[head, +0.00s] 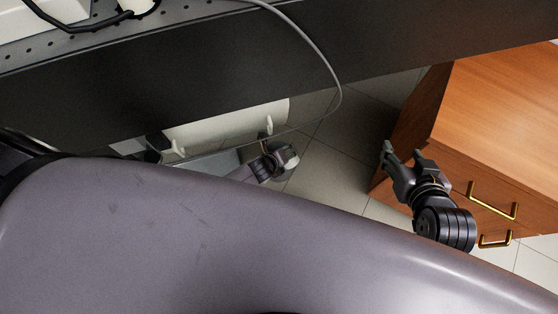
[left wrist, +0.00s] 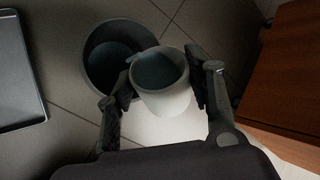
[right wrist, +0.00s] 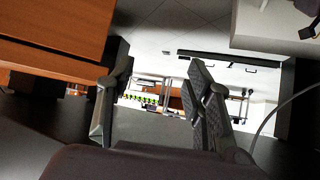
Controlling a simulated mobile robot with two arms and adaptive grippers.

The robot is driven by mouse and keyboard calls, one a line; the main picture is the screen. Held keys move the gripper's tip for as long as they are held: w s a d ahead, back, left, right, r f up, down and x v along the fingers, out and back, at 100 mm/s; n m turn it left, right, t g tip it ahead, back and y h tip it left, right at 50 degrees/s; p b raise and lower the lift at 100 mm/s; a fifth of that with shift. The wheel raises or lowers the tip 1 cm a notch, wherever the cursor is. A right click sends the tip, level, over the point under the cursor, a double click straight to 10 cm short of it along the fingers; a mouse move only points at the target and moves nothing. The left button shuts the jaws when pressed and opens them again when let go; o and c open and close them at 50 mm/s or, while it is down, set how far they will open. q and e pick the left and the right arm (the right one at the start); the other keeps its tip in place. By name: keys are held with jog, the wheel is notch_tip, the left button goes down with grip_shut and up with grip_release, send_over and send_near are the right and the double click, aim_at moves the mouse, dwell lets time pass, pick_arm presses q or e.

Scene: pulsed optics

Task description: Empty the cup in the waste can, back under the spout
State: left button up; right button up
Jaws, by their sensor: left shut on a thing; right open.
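A white cup (left wrist: 168,100) with a grey-blue inside is held between the two fingers of my left gripper (left wrist: 160,79) in the left wrist view. Its mouth is in view; whether anything is left in it I cannot tell. A dark round waste can (left wrist: 96,50) stands on the floor beyond and to the left of the cup, whose rim overlaps the can's right side in the picture. In the head view my left gripper (head: 278,160) is small and partly hidden by my body. My right gripper (head: 403,154) is open and empty beside the wooden cabinet. I see no spout.
The wooden cabinet (head: 500,110) with brass handles stands at the right. The dark side of a bench (head: 190,75) crosses the top, with a grey cable (head: 320,62) hanging from it. A dark tray-like thing (left wrist: 18,80) is at the left wrist view's left edge. Tiled floor (head: 335,150) lies between.

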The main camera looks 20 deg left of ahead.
pick_arm(q)
jog(key=shift+w+a+f+n+g+h+p, duration=0.15)
jog(key=shift+a+n+g+h+p, duration=0.2)
jog(key=shift+h+p, duration=0.3)
pick_arm(e)
jog(key=s+d+f+g+h, duration=0.1)
jog(key=s+d+f+g, duration=0.1)
jog(key=s, duration=0.4)
jog(key=shift+f+g, duration=0.75)
jog(key=shift+g, duration=0.15)
pick_arm(q)
jog(key=shift+w+a+f+n+g+h+b, duration=0.15)
jog(key=shift+w+f+n+g+h+b, duration=0.15)
jog(key=shift+h+b, duration=0.5)
jog(key=shift+s+a+b, duration=0.1)
jog(key=shift+s+b, duration=0.1)
jog(key=shift+b, duration=0.55)
pick_arm(e)
jog(key=w+a+r+t+y, duration=0.2)
jog(key=w+a+r+t, duration=0.2)
jog(key=w+r+t, duration=0.4)
jog(key=shift+w+r, duration=0.8)
jog(key=shift+w, duration=0.45)
